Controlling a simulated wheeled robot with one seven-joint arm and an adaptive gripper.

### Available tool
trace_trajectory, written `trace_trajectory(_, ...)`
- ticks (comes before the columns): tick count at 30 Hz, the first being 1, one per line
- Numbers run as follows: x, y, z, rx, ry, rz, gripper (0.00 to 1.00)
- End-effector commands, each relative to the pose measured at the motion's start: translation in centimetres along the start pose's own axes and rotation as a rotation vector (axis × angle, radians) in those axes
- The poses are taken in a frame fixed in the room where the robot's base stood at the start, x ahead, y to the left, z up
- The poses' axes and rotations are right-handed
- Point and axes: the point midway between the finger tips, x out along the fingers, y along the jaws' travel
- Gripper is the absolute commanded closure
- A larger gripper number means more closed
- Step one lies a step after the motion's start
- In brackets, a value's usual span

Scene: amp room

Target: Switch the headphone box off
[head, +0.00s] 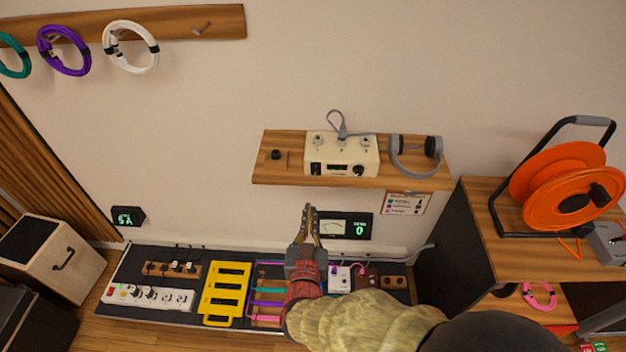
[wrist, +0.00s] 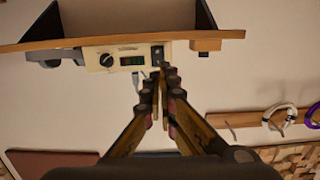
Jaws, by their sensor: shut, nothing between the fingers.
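The headphone box (head: 342,158) is a cream unit on the wooden wall shelf (head: 275,172). Its front has a dark rocker switch (head: 316,168) at the left, a small display in the middle and a black knob (head: 358,171) at the right. A grey cable is plugged in on top. The box shows upside down in the wrist view (wrist: 122,65), with its display dark green. The switch is partly visible there (wrist: 157,52), just beyond my fingertips. My gripper (head: 308,208) is shut and empty, below the shelf's front edge in the head view. Contact with the switch cannot be told.
Grey headphones (head: 415,148) lie right of the box. A meter panel (head: 340,226) is on the wall below. A pedalboard (head: 133,262) lies on the floor. An orange cable reel (head: 567,184) stands on the cabinet at right. Coiled cables (head: 130,47) hang at upper left.

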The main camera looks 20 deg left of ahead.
Motion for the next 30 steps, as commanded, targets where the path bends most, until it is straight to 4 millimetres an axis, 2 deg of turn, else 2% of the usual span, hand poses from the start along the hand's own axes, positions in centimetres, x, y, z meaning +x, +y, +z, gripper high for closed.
trace_trajectory(5,0.3,0.0,0.0,0.001,0.000,0.000,1.00)
trace_trajectory(8,1.1,0.0,0.1,0.001,0.000,0.001,1.00)
trace_trajectory(24,11.0,0.0,0.3,0.001,0.000,0.001,1.00)
trace_trajectory(30,13.3,0.0,0.2,0.001,-0.002,0.000,1.00)
